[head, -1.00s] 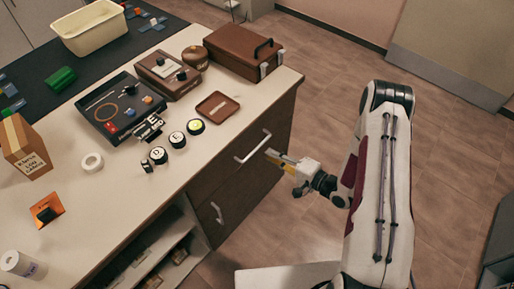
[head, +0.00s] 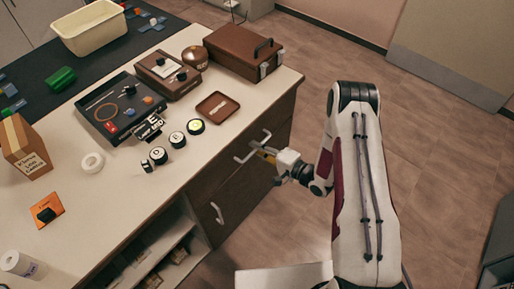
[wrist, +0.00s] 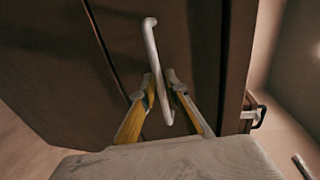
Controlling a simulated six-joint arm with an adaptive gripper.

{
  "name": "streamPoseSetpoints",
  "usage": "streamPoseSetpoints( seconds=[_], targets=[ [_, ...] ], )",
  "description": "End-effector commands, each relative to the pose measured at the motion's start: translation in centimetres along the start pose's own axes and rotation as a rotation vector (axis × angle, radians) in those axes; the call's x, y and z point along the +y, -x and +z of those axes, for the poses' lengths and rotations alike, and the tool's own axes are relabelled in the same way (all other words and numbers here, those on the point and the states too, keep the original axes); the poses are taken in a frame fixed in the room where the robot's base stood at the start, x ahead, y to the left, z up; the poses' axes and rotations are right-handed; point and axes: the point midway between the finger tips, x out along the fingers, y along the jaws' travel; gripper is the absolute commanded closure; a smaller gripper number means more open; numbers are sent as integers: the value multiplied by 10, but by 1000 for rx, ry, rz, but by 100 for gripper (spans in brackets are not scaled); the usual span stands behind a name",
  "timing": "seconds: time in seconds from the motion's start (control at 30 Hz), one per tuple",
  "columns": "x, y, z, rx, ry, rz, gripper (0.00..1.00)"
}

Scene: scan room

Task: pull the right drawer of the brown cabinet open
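The brown cabinet (head: 232,196) stands under the pale counter. Its right drawer (head: 262,167) looks shut, flush with the front. The drawer's pale bar handle (head: 243,160) is partly hidden by my gripper (head: 262,153) in the head view. In the wrist view the handle (wrist: 150,42) runs down between the two yellow-and-grey fingers of my gripper (wrist: 160,77). The fingers are apart, one on each side of the bar, with their tips close to it. I cannot tell whether either finger touches it.
The left front's handle (head: 217,212) is lower left, beside open shelves (head: 165,255). A brown case (head: 240,52), small brown tray (head: 217,107) and round knobs (head: 177,139) stand on the counter (head: 110,205). The floor (head: 440,160) to the right is clear.

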Motion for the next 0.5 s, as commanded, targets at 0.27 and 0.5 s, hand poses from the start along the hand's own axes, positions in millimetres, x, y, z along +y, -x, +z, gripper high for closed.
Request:
streamPoseSetpoints(
  seconds=[0.27, 0.5],
  targets=[
    [0, -2, 0, 0, 0, 0, 86],
    [0, -2, 0, 0, 0, 0, 100]
  ],
)
